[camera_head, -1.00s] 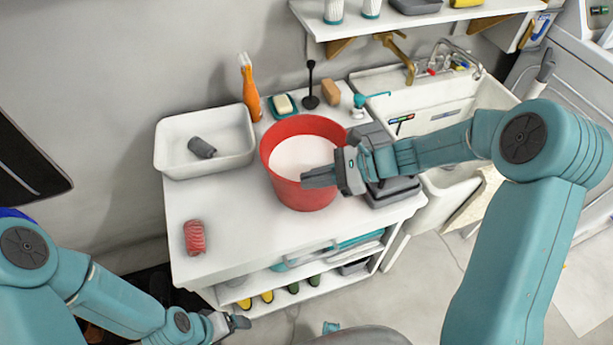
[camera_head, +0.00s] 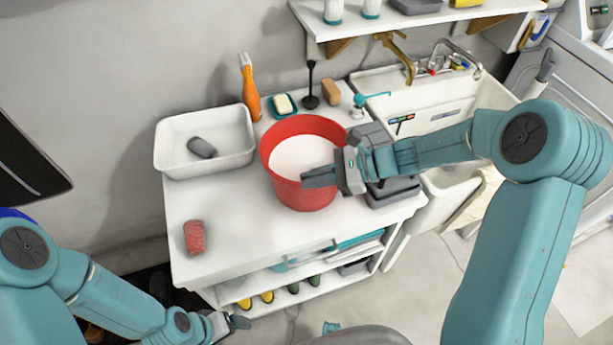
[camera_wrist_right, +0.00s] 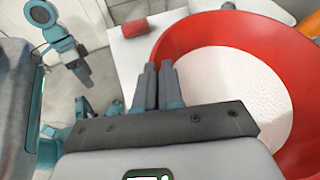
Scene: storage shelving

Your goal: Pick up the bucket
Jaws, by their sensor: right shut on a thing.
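The red bucket (camera_head: 283,186), with a white inside or filling, stands upright on the white table. It also fills the right side of the right wrist view (camera_wrist_right: 200,30). My right gripper (camera_head: 306,179) reaches in from the right at the bucket's near right side, and its fingers are shut on the bucket's wall. In the right wrist view its two dark fingers (camera_wrist_right: 158,70) are close together at the red rim. My left gripper (camera_head: 238,322) is low and away from the bucket, in front of the table; its fingers are too small to read.
A white tub (camera_head: 180,165) with a grey item is left of the bucket. A red roll (camera_head: 194,238) lies near the table's front left. An orange bottle (camera_head: 250,88), soap dish (camera_head: 283,105) and plunger-like tool (camera_head: 311,85) stand behind. A sink (camera_head: 440,110) is right.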

